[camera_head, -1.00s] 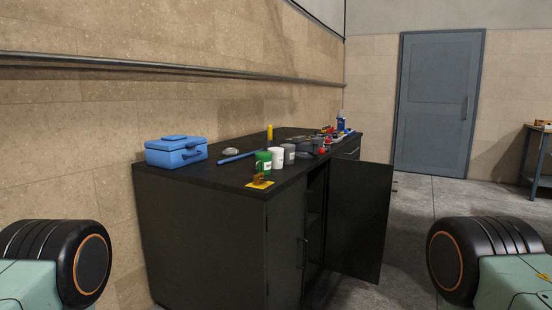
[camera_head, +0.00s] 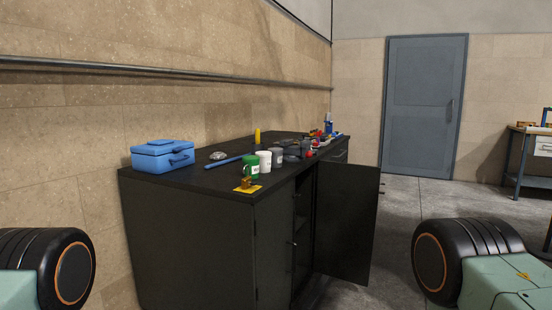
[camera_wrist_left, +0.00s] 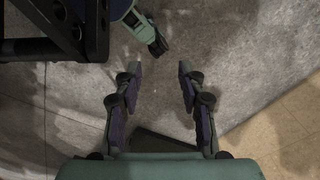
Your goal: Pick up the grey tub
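The grey tub (camera_head: 277,157) stands upright on the black cabinet top (camera_head: 215,181) in the head view, at the right end of a row with a white tub (camera_head: 264,161) and a green tub (camera_head: 251,166). My left gripper (camera_wrist_left: 159,72) shows in the left wrist view with its two fingers spread apart and nothing between them, above a grey floor. It is not in the head view and is away from the tub.
A blue toolbox (camera_head: 162,156), a blue bar (camera_head: 226,162) and a yellow item (camera_head: 247,185) lie on the cabinet. More items crowd behind the tubs. The cabinet door (camera_head: 346,222) stands open into the floor space. A workbench (camera_head: 523,160) stands at far right.

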